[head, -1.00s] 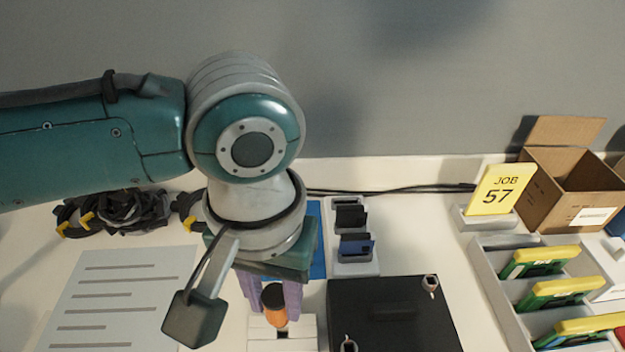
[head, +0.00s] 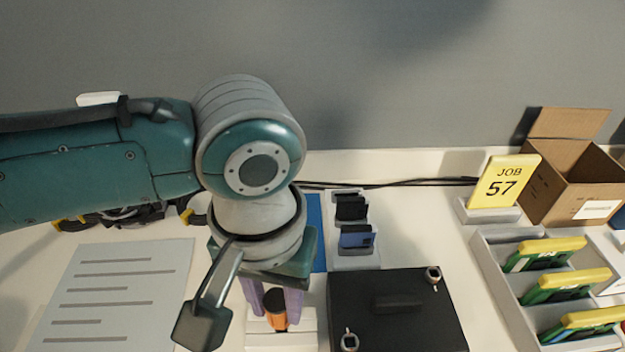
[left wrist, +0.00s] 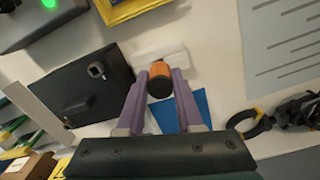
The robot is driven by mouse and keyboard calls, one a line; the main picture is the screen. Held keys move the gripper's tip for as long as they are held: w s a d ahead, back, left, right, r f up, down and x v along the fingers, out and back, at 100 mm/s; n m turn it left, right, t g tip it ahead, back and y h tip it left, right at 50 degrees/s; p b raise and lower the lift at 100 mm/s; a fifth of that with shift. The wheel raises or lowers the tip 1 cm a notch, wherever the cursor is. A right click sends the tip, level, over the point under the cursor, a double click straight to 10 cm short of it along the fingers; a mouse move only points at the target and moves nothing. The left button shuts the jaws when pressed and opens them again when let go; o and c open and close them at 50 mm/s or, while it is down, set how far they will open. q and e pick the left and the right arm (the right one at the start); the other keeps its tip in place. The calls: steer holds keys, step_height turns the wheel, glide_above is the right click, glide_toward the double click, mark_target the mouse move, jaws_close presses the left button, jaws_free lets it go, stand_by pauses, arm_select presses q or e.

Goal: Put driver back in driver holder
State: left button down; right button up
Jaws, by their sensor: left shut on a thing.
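The driver (head: 275,309) has an orange handle with a black end. It stands about upright at the white driver holder (head: 300,341), at the bottom of the head view. My left gripper (head: 276,312) is shut on the driver, with one purple finger on each side of the handle. In the left wrist view the driver (left wrist: 159,77) sits between the fingertips (left wrist: 160,78), over the white holder (left wrist: 165,53). The driver's shaft is hidden, so I cannot tell how deep it sits in the holder. My right gripper is not in view.
A black box (head: 395,315) stands right of the holder. A grey rack (head: 356,260) with dark cards is behind it. A printed sheet (head: 112,290) lies left. A tray (head: 487,263) of green and yellow modules, a JOB 57 sign (head: 503,182) and a carton (head: 563,190) are at right.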

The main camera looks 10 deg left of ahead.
arm_select(q)
steer(key=shift+f, duration=0.45)
steer(key=shift+c, duration=2.4)
jaws_free()
step_height(320, 180, up, 10)
steer(key=p, duration=0.2)
steer(key=shift+p, duration=0.3)
